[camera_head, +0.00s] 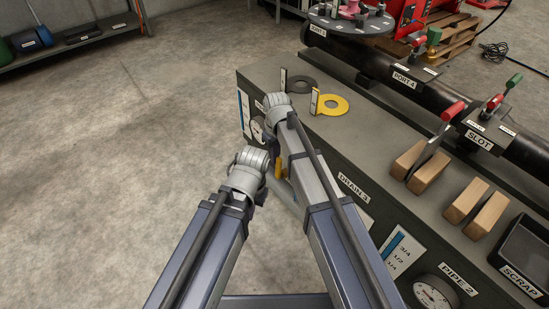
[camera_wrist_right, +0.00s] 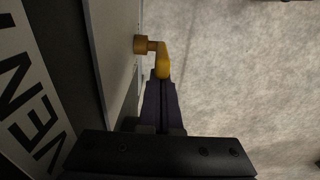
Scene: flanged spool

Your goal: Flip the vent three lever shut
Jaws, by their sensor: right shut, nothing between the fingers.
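The yellow vent lever (camera_wrist_right: 163,62) sits on a brass stem (camera_wrist_right: 142,45) that comes out of the bench's side face in the right wrist view. It hangs down in that picture, towards my fingers. A label beginning "VEN" (camera_wrist_right: 32,105) shows at the left; its number is out of view. My right gripper (camera_wrist_right: 161,78) is shut and empty, its fingertips right at the lever's end; I cannot tell if they touch. In the head view, a yellow piece (camera_head: 281,168) shows beside my right arm, which hides most of it. My left arm's wrist shows, but its fingers are hidden.
Open concrete floor lies left.

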